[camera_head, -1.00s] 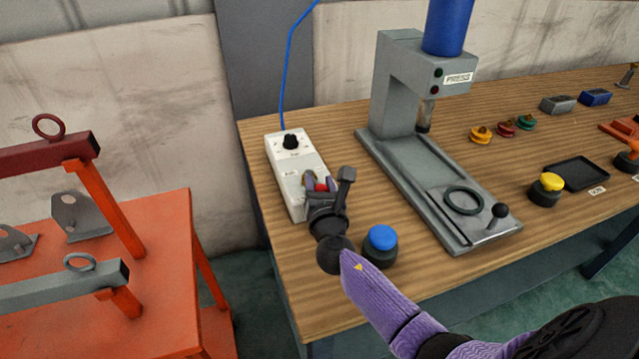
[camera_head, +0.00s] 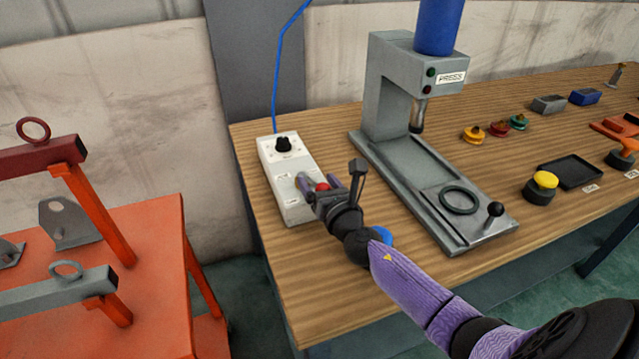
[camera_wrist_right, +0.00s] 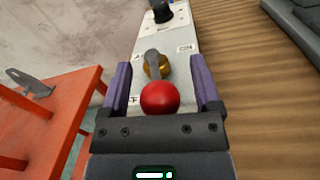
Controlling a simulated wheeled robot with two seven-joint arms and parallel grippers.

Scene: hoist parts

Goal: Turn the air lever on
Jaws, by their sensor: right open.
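The air lever is on a white box (camera_head: 290,205) at the table's left end. Its red ball knob (camera_head: 323,187) shows in the head view and, larger, in the right wrist view (camera_wrist_right: 160,98). A brass fitting (camera_wrist_right: 157,68) with a grey arm shows just beyond the knob. An "ON" label (camera_wrist_right: 186,48) is to the right; a label at the left is partly hidden. My right gripper (camera_head: 319,183) is open, and its purple fingers stand on either side of the knob in the wrist view (camera_wrist_right: 163,80). I cannot tell whether they touch it. My left gripper is out of view.
A black dial (camera_head: 283,144) and a blue hose (camera_head: 277,80) are at the box's far end. A grey press (camera_head: 385,90) stands to the right. A blue button (camera_head: 379,235) is partly behind my right wrist. An orange stand (camera_head: 100,215) is at left.

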